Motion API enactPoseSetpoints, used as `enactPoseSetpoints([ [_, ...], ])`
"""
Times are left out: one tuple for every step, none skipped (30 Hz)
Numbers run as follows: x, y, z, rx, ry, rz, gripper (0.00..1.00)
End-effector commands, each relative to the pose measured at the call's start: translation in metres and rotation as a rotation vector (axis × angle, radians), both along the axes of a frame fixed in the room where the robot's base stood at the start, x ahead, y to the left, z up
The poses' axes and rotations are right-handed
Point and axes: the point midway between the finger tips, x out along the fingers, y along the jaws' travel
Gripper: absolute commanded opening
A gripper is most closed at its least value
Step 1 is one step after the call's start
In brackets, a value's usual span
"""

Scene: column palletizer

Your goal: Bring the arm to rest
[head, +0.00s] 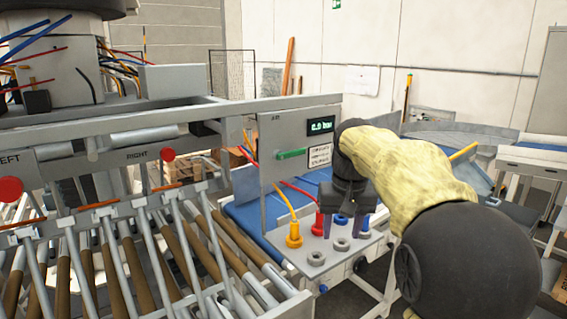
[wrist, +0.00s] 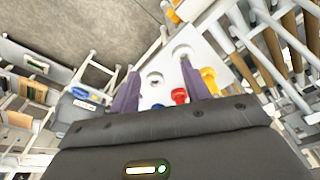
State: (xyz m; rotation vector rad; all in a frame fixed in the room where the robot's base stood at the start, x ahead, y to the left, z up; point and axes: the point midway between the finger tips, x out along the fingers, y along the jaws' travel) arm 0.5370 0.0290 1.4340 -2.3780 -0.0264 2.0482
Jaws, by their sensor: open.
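My gripper (head: 342,226) is open, pointing down over the grey fitting plate (head: 318,262) at the front of the air panel. Its two purple fingers also show in the wrist view (wrist: 160,76), spread with nothing gripped between them. A yellow fitting (head: 294,236) and a red fitting (head: 318,225) stand on the plate to the left of the fingers. A blue fitting (head: 364,227) shows at their right. Bare grey ring sockets (head: 342,244) lie in front. My arm, in a pale yellow sleeve, reaches in from the right. Whether a finger touches any fitting cannot be told.
A roller conveyor (head: 150,255) with metal bars fills the left. A blue belt (head: 250,215) runs behind. Benches (head: 535,165) stand at the right.

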Motion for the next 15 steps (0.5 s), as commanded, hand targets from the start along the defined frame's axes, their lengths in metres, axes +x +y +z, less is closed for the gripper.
enactPoseSetpoints([
  [-0.006,-0.003,-0.018,0.001,0.002,-0.005,0.47],
  [-0.009,-0.005,-0.026,0.001,-0.001,-0.006,0.47],
  [-0.013,-0.007,-0.039,0.001,-0.004,-0.008,0.47],
  [-0.016,-0.008,-0.048,0.001,-0.007,-0.009,0.47],
  [-0.020,-0.009,-0.056,0.002,-0.010,-0.010,0.47],
  [-0.025,-0.011,-0.069,0.001,-0.014,-0.012,0.47],
  [-0.029,-0.012,-0.078,0.001,-0.016,-0.013,0.47],
  [-0.034,-0.014,-0.086,0.001,-0.020,-0.013,0.47],
  [-0.040,-0.015,-0.098,0.000,-0.022,-0.015,0.47],
  [-0.045,-0.016,-0.107,0.001,-0.024,-0.016,0.47],
  [-0.051,-0.017,-0.116,0.000,-0.027,-0.017,0.47],
  [-0.059,-0.018,-0.127,0.000,-0.032,-0.017,0.47],
  [-0.065,-0.019,-0.136,-0.001,-0.034,-0.017,0.47],
  [-0.071,-0.020,-0.144,-0.001,-0.037,-0.018,0.47],
  [-0.080,-0.021,-0.155,-0.002,-0.040,-0.018,0.47],
])
